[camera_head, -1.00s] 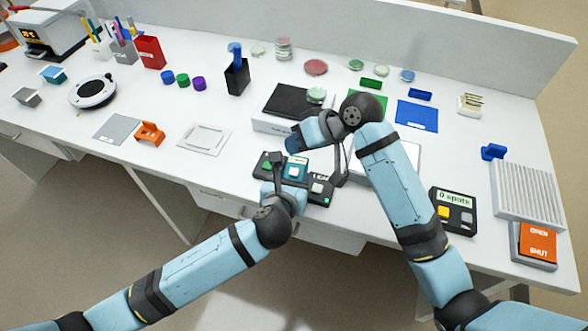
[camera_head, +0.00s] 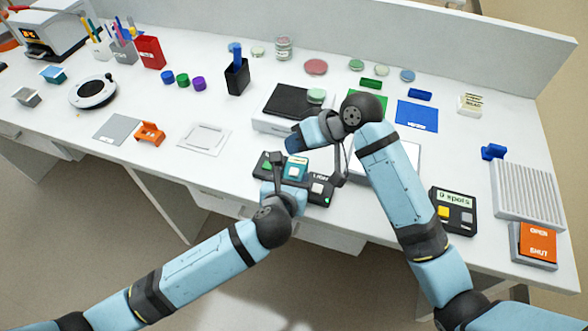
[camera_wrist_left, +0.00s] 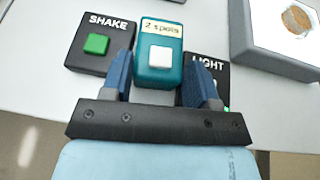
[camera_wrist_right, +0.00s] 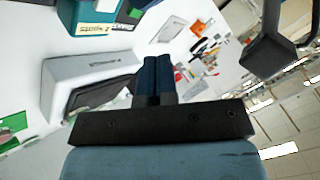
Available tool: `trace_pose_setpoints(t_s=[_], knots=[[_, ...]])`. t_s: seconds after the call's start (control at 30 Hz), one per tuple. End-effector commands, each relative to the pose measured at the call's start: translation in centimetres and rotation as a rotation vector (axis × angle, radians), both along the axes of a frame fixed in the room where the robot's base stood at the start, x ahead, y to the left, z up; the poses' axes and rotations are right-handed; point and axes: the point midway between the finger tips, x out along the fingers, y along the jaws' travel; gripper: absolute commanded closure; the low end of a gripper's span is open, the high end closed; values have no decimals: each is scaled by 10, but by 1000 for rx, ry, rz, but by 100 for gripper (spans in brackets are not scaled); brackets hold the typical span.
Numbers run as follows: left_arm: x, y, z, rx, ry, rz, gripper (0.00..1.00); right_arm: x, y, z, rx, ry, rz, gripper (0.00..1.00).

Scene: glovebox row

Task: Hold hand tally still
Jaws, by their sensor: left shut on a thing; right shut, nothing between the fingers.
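The hand tally (camera_head: 296,168) is a small teal box with a white button and a display reading "2 spots". It also shows in the left wrist view (camera_wrist_left: 158,72), between the black SHAKE box (camera_wrist_left: 98,42) and the black LIGHT box (camera_wrist_left: 209,70). My left gripper (camera_wrist_left: 160,88) is shut on the tally, one blue finger on each side, with the button uncovered. My right gripper (camera_wrist_right: 158,78) is shut and empty. In the head view the right gripper (camera_head: 293,143) hangs just above and behind the tally.
A grey device (camera_head: 268,125) with a dark top stands behind the tally. A black counter (camera_head: 453,212) reading "0 spots" is at the right, near an orange OPEN/SHUT switch (camera_head: 537,242). A white square tray (camera_head: 203,138) lies left. The bench's front edge is close.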

Motion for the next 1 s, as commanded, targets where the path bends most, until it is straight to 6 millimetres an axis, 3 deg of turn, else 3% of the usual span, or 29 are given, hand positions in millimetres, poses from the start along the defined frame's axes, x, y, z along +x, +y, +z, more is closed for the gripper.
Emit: trace_pose_setpoints(t_s=[0.33,0.63,1.0], knots=[[0,0,0,0,0,0,71,0,0,1,-1,-1,0,100],[0,0,0,0,0,0,71,1,-1,36,-4,-6,2,100],[0,0,0,0,0,0,71,0,0,38,0,0,0,100]])
